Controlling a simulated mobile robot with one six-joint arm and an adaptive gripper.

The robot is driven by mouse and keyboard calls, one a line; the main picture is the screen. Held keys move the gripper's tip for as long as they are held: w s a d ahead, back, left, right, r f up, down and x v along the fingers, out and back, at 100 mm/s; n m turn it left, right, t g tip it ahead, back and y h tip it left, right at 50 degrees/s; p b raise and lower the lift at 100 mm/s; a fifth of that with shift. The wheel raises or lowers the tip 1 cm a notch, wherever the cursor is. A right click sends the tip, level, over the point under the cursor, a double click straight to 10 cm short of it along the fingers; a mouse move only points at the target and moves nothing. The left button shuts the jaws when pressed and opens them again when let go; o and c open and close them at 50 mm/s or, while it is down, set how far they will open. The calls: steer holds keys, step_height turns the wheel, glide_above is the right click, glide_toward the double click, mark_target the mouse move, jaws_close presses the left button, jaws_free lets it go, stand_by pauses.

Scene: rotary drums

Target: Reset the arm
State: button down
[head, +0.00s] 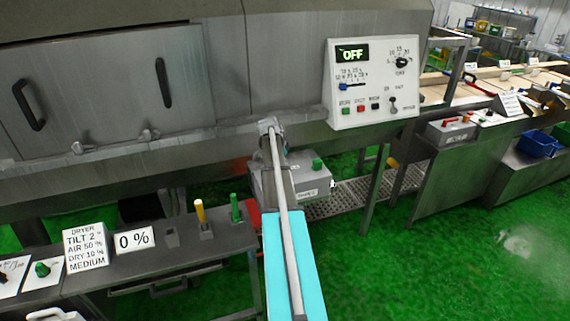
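A long pale grey bar and a light blue body, which look like parts of my own arm and base, rise from the bottom middle of the head view. The bar ends at a grey joint-like piece in front of the machine. I cannot make out gripper fingers there or anywhere else in the view. No held object shows.
A steel machine with a dark-handled door (95,92) fills the upper left. Its white control panel (372,82) reads OFF. A grey box (262,186) with a green knob stands below. A lever bench (185,248) is at lower left. Green floor (470,265) is open at right.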

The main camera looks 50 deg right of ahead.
stand_by(0.7)
steer(key=w+a+f+n+t+b, duration=0.1)
steer(key=w+a+f+n+b, duration=0.2)
steer(key=a, duration=0.7)
steer(key=w+a+f+n+y+b, duration=0.15)
steer(key=a+n, duration=0.25)
steer(key=a, duration=0.7)
steer(key=w+a+f+n+t+b, duration=0.1)
steer(key=a+f+n+b, duration=0.25)
steer(key=a, duration=0.65)
steer(key=s+a+f+n+b, duration=0.2)
steer(key=s+a+n, duration=0.1)
steer(key=a, duration=0.6)
steer(key=s+a+f+n+y+b, duration=0.1)
steer(key=a+n, duration=0.4)
steer(key=a, duration=0.5)
steer(key=s+a+f+n+y+b, duration=0.1)
steer(key=s+a+f+n+b, duration=0.2)
steer(key=a, duration=0.7)
steer(key=shift+s+f+n, duration=0.7)
steer(key=shift+s+n, duration=0.25)
steer(key=shift+s, duration=0.15)
